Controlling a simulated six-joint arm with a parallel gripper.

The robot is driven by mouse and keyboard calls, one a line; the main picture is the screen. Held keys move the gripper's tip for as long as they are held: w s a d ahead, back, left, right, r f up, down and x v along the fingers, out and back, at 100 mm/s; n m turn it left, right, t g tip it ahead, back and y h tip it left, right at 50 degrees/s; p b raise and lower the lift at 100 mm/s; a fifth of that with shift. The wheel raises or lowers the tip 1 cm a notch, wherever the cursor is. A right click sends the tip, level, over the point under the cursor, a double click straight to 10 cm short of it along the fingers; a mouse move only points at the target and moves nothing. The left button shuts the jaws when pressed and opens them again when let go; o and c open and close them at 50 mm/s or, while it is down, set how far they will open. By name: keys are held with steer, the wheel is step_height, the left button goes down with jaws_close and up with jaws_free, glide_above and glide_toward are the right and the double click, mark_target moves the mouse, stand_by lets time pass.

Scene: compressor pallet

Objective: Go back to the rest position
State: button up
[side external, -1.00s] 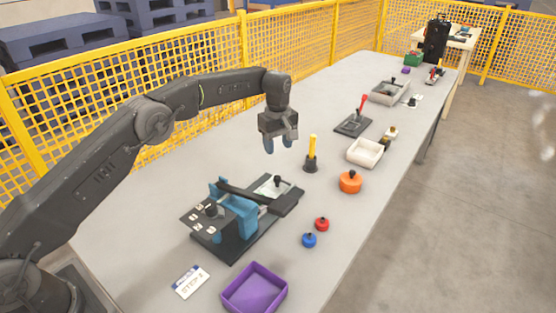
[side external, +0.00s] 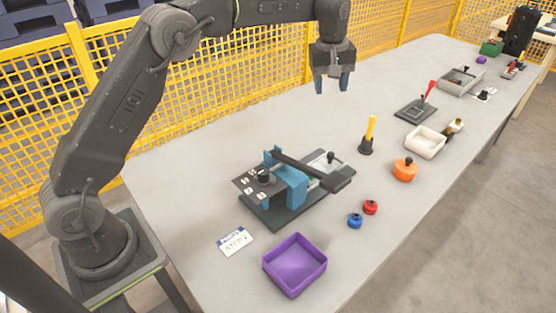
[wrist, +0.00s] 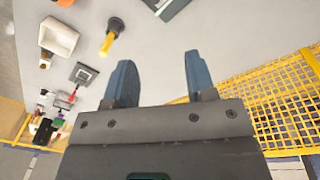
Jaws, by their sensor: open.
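My gripper (side external: 332,84) is open and empty, pointing down, high above the back part of the grey table (side external: 190,160) in the side external view. Its two blue fingers stand apart in the wrist view (wrist: 158,78), with only bare table between them. The blue and black fixture (side external: 290,185) stands on the table below and to the left of my gripper. A yellow-handled tool (side external: 370,130) stands upright in a dark holder to the right of and below my gripper.
A yellow mesh fence (side external: 180,110) runs behind the table. In front are a purple tray (side external: 295,265), a blue knob (side external: 355,221), a red knob (side external: 370,207) and an orange round part (side external: 404,170). A white tray (side external: 425,143) lies further right. Air around my gripper is clear.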

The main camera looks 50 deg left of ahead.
steer(key=s+r+m+t, duration=0.1)
steer(key=s+r+m, duration=0.3)
steer(key=s, duration=0.5)
steer(key=s+r+m+t, duration=0.1)
steer(key=s+r+m, duration=0.1)
steer(key=s+r, duration=0.6)
steer(key=s+f+m+t, duration=0.1)
steer(key=s+f, duration=0.3)
steer(key=s, duration=0.6)
steer(key=s+f+m+t, duration=0.1)
steer(key=s+f+m, duration=0.2)
steer(key=s, duration=0.7)
step_height(320, 180, down, 2)
steer(key=shift+f+m, duration=0.1)
steer(key=shift+m, duration=0.3)
steer(key=shift+w, duration=0.1)
